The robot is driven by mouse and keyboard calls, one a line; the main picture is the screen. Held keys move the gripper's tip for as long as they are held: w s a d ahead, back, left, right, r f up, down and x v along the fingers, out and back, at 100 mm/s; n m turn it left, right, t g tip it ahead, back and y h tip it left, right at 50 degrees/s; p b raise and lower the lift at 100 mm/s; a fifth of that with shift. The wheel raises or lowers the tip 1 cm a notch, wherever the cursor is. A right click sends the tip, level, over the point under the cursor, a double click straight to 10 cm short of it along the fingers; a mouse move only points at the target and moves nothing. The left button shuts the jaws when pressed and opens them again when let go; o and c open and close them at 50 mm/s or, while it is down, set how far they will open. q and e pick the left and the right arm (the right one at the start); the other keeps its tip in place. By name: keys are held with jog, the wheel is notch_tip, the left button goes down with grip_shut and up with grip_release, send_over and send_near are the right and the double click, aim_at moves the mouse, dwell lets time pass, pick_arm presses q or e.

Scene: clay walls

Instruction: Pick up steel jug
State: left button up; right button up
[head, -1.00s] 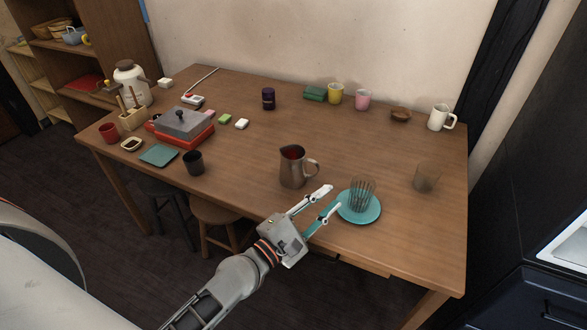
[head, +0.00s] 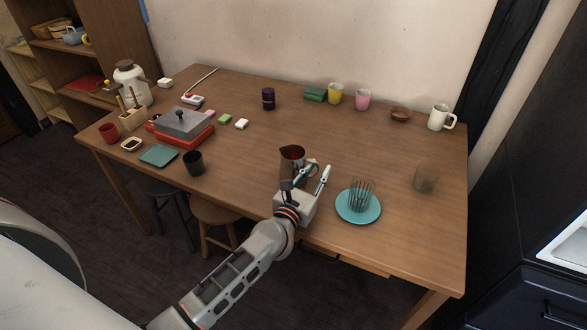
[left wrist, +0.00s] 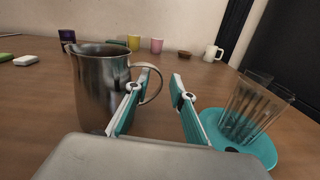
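The steel jug (head: 291,153) stands upright near the front middle of the table. In the left wrist view, the steel jug (left wrist: 98,92) is at left, its handle (left wrist: 158,90) toward the right. My left gripper (head: 318,168) is at the jug's handle side, its fingers apart. In the left wrist view, my left gripper (left wrist: 161,84) is open; its left finger overlaps the handle and the handle's outer curve shows in the gap between the fingers. Contact cannot be told. My right gripper is not in view.
A ribbed clear glass (head: 361,193) stands on a teal plate (head: 372,215) just right of the gripper. A tinted glass (head: 426,178) is farther right. A dark cup (head: 193,163) stands left of the jug. The table (head: 255,150) is clear behind the jug.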

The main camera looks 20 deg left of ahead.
pick_arm(q)
jog(key=shift+w, duration=0.45)
grip_shut()
jog(key=shift+d, duration=0.1)
